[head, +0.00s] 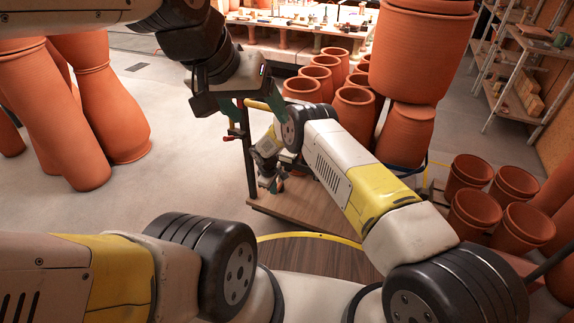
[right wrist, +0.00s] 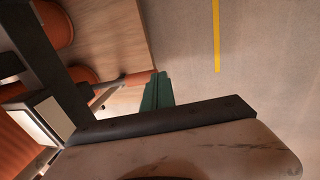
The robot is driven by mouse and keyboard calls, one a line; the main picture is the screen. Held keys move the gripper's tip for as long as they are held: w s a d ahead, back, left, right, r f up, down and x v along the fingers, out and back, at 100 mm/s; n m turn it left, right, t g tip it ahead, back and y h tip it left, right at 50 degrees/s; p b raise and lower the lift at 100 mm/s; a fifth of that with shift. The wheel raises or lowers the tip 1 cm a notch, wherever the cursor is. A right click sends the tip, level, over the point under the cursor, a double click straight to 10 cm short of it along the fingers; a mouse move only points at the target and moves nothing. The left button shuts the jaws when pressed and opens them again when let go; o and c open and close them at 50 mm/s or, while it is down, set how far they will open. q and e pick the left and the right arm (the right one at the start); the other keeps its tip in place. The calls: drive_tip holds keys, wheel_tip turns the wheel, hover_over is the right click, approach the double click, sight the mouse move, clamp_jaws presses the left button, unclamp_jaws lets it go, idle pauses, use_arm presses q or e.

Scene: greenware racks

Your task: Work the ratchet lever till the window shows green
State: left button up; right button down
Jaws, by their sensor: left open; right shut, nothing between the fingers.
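My left gripper (head: 258,118) is open and empty, its green fingers spread near a yellow bar (head: 262,104) on a dark post. My right gripper (head: 268,184) is lower, shut and empty, above the wooden deck. In the right wrist view its green fingers (right wrist: 157,92) are beside an orange-brown grip on a thin grey shaft, which looks like the ratchet lever (right wrist: 138,78); I cannot tell whether they touch. A pale panel in a dark frame (right wrist: 48,118) shows at the left there. I cannot make out a window or any green in it.
The wooden deck (head: 300,207) has dark posts and a small red-tipped handle (head: 235,132). Terracotta pots stand behind (head: 353,105) and right (head: 470,214); tall ones (head: 112,110) stand left. A large pot (head: 410,55) stands close to my right arm. Grey floor (head: 180,170) is clear at left.

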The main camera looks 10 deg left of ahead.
drive_tip(key=shift+x, duration=2)
drive_tip(key=v, duration=0.6)
drive_tip(key=shift+f, duration=0.1)
drive_tip(key=shift+x, duration=2.9)
